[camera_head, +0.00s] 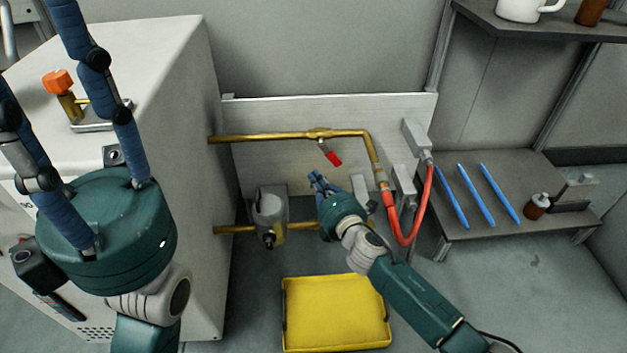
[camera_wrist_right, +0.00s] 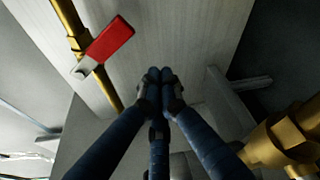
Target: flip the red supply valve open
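The red supply valve handle (camera_head: 333,157) sits on the upper brass pipe (camera_head: 270,137) of the wall panel. It slants down and right, across the pipe line. In the right wrist view the red handle (camera_wrist_right: 108,40) is at upper left, angled away from the brass pipe (camera_wrist_right: 68,22). My right gripper (camera_head: 318,181) is just below the handle, apart from it. In the wrist view its blue fingers (camera_wrist_right: 161,77) meet at the tips with nothing between them. My left gripper (camera_head: 105,225) is large at the left, its fingers spread and their tips out of frame.
A grey-brass fitting (camera_head: 269,208) sits on the lower pipe, left of my right gripper. A red hose (camera_head: 424,205) and grey boxes (camera_head: 416,139) are to its right. A yellow tray (camera_head: 336,313) lies on the floor below. A white cabinet (camera_head: 180,70) stands left.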

